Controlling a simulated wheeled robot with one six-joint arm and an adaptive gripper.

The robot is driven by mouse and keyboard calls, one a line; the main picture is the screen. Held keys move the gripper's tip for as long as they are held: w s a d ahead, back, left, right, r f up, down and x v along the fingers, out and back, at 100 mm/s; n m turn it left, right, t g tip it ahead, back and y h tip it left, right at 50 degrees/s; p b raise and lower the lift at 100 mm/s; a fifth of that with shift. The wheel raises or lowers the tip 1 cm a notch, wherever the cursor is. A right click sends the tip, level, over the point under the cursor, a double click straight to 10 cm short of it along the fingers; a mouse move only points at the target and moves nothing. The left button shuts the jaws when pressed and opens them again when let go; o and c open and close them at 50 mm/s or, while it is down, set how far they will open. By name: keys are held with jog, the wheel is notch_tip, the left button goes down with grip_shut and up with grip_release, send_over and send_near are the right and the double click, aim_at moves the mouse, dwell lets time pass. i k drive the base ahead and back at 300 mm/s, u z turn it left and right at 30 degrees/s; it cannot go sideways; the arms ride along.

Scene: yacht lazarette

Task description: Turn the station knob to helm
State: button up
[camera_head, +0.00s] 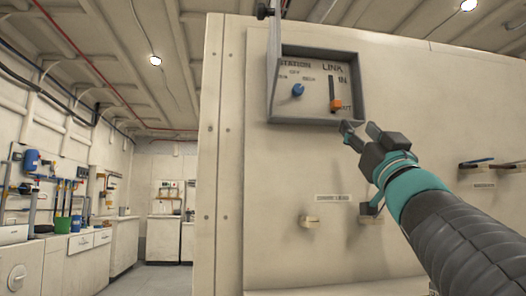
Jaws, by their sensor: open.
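The station knob (297,90) is a blue knob in the left part of a grey-framed control box (316,119) on the wall panel. Small labels sit around it under the word "STATION"; they are too small to read surely. My gripper (357,130) is open and empty just below the box's lower right edge. It is to the lower right of the knob and apart from it.
A raised flap or cover (273,55) stands at the box's left side. Pale blocks (309,221) stick out of the panel below, and a handle (476,161) is at right. A workbench with tools and bottles (75,240) lies far left. The space before the box is clear.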

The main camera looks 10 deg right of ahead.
aim_at(298, 90)
jog(key=k, duration=1)
